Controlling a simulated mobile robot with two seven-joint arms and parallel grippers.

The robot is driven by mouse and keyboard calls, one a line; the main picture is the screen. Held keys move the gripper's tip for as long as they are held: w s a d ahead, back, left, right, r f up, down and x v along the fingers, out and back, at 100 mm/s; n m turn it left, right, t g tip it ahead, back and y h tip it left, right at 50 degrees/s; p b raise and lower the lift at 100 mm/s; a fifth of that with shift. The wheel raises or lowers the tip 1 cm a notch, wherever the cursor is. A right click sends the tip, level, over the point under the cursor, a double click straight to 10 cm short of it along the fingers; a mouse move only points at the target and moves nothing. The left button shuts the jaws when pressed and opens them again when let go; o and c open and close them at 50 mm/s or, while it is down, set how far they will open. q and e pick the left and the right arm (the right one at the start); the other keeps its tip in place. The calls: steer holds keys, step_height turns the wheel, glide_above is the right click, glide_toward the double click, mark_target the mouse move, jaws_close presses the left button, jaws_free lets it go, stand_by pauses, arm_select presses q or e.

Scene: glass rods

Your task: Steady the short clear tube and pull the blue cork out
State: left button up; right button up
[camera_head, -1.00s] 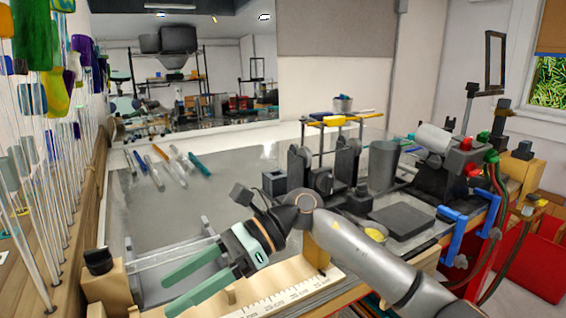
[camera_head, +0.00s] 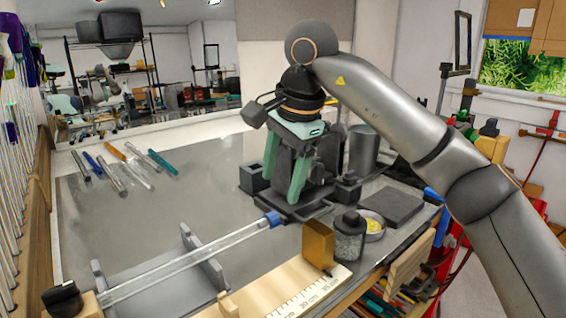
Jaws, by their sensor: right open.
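A clear glass tube (camera_head: 190,259) lies slanted across the upright supports of a grey holder (camera_head: 207,262). A blue cork (camera_head: 273,218) sits at its right end. The tube's left end is by a black knob on a wooden block. My right gripper (camera_head: 283,193) points down with its green fingers apart and nothing between them. It appears just above and behind the cork in the picture; the exact gap in depth is hard to tell. My left gripper is not in view.
Several coloured and clear rods (camera_head: 122,168) lie at the back left of the grey bench. A wooden ruler board (camera_head: 285,290) lies in front. The bench's middle left is clear.

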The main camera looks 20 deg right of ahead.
mark_target(272, 216)
steer(key=x, duration=0.9)
steer(key=shift+a, duration=0.1)
steer(key=shift+r, duration=0.1)
jaws_close()
steer(key=shift+c, duration=0.2)
jaws_free()
steer(key=v, duration=1.2)
steer(key=shift+r, duration=0.2)
